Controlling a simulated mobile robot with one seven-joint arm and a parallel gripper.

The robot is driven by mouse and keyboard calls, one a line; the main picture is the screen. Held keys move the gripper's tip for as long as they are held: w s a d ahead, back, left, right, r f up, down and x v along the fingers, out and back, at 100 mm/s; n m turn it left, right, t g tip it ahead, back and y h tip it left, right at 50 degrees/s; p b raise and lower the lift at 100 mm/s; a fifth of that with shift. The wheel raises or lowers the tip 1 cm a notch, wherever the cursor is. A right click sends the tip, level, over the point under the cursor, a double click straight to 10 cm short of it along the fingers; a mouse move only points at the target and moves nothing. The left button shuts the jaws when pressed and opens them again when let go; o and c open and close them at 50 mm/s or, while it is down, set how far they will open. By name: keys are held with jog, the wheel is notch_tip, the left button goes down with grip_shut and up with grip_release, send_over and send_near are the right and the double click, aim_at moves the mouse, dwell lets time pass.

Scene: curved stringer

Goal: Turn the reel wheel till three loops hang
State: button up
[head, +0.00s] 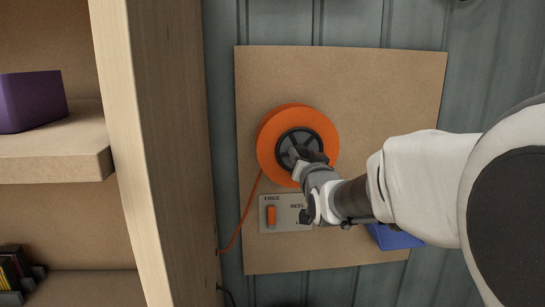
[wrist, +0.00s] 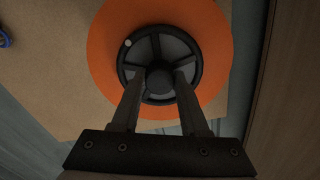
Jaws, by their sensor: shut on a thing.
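The orange reel (head: 268,140) is mounted on a tan board, with a black spoked wheel (head: 290,138) at its centre. The wheel also shows in the wrist view (wrist: 157,46), with a small pale dot on its upper left rim. My gripper (head: 308,160) is at the wheel; in the wrist view its two fingers (wrist: 160,78) sit either side of the central hub, shut on the wheel. An orange cord (head: 247,205) runs from the reel down to the lower left, past the board's edge. I see no clear hanging loops; my arm hides part of the board below right.
Below the reel is a grey plate (head: 280,224) with an orange switch (head: 271,215) and the words FREE and REEL, partly covered by my arm. A blue object (head: 395,238) shows under my arm. A wooden post (head: 165,150) and shelves with a purple box (head: 32,101) stand left.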

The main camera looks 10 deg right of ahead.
grip_shut()
